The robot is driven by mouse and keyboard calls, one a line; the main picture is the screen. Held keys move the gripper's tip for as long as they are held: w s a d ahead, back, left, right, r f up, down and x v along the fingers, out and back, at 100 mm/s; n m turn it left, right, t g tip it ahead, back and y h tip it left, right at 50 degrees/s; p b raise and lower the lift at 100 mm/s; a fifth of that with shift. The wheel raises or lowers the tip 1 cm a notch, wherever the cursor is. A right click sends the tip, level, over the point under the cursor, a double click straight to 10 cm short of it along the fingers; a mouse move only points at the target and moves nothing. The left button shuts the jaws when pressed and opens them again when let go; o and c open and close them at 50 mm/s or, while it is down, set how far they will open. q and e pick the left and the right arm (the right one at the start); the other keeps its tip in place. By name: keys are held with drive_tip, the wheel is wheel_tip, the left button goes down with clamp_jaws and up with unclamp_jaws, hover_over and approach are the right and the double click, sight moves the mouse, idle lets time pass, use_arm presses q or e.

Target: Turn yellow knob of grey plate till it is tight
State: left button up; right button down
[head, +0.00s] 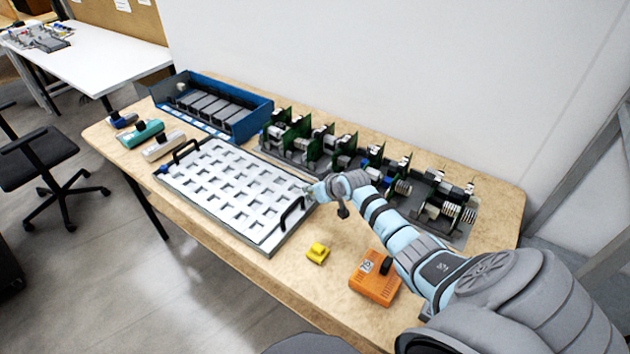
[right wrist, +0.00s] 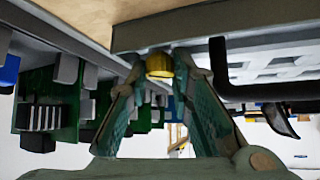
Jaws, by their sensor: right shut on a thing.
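The grey plate (head: 213,237) lies on the table in the head view, with a grid of square cut-outs and a black handle at each end. Its side also shows at the top of the right wrist view (right wrist: 200,33). The yellow knob (right wrist: 159,66) sits at the plate's side in the right wrist view, between my right fingertips. My right gripper (head: 308,190) is at the plate's right far corner, and it also shows in the right wrist view (right wrist: 160,72), shut on the knob. The knob is hidden in the head view. My left gripper is not in view.
A row of green circuit-board modules (head: 320,143) stands close behind my right gripper. A black handle (right wrist: 270,92) is beside it. A blue rack (head: 240,127) is at the back left. A yellow block (head: 318,252) and an orange box (head: 372,288) lie in front of my right arm.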

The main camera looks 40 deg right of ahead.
drive_tip(key=shift+a+r+m+h+p, duration=0.15)
drive_tip(key=shift+r+m+h+p, duration=0.3)
drive_tip(key=shift+m+p, duration=0.4)
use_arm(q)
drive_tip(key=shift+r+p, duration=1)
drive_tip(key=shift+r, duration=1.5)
use_arm(e)
drive_tip(key=shift+f+m+g+h, duration=0.3)
drive_tip(key=shift+f+m+h, duration=0.05)
drive_tip(key=shift+m+h, duration=0.4)
drive_tip(key=c, duration=1.7)
unclamp_jaws()
drive_tip(key=shift+f, duration=0.1)
